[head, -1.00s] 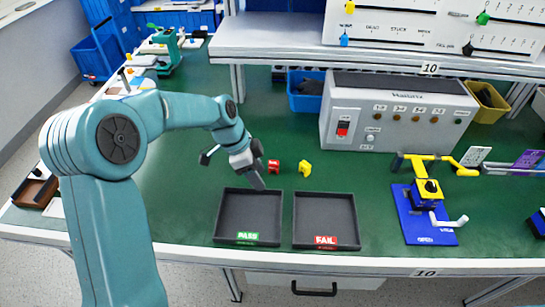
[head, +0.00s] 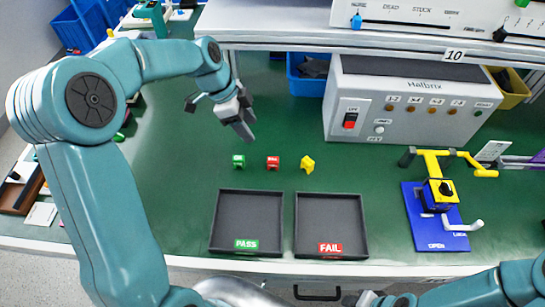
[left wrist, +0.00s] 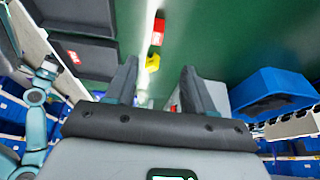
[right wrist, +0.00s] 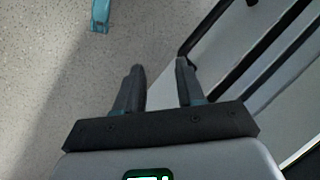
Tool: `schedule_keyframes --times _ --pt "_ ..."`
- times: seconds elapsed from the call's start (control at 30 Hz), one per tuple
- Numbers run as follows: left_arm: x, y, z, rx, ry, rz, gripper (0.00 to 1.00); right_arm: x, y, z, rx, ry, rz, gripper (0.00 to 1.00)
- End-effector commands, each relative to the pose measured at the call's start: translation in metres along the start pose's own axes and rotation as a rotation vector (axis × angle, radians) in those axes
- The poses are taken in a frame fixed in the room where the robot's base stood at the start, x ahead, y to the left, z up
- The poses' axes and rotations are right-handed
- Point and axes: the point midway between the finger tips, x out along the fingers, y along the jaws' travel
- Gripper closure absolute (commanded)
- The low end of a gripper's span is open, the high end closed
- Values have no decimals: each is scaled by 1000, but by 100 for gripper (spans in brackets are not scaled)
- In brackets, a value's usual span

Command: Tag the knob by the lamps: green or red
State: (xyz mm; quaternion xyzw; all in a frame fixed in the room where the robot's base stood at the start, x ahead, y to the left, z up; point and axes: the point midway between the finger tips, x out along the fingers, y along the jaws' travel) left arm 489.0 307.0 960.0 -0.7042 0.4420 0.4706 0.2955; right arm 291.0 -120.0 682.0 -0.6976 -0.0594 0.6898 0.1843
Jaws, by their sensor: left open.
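A green tag (head: 238,161), a red tag (head: 273,162) and a yellow piece (head: 307,164) stand in a row on the green bench. A yellow block with a black knob (head: 446,188) sits in the blue fixture (head: 452,238). The grey tester box (head: 350,88) has a row of lamps (head: 411,100); whether any is lit I cannot tell. My left gripper (head: 243,127) is open and empty, above the bench behind the green tag. The red tag (left wrist: 158,32) and yellow piece (left wrist: 152,63) show in the left wrist view. My right gripper (right wrist: 158,72) is open over the floor.
The PASS tray (head: 247,207) and FAIL tray (head: 331,210) lie empty at the front edge. A shelf (head: 290,25) overhangs the back. A blue bin (head: 305,83) is beside the tester.

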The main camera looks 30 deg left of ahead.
Motion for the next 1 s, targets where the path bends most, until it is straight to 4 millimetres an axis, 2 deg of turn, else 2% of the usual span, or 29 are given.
schedule_keyframes --times 0.2,0.4,0.63,0.83,1.0 --pt "51 7 -1 -1 -1 8 47 -3 -1 0 0 0 0 62" --pt "90 7 -1 -1 0 4 47 -5 -2 0 0 0 0 62" --pt "108 6 -2 0 0 4 47 -9 -3 0 0 0 0 62" --pt "140 5 -7 0 -1 5 47 -17 -6 0 0 0 0 62" --pt "153 3 -6 0 0 2 47 -18 -7 0 0 0 0 62"
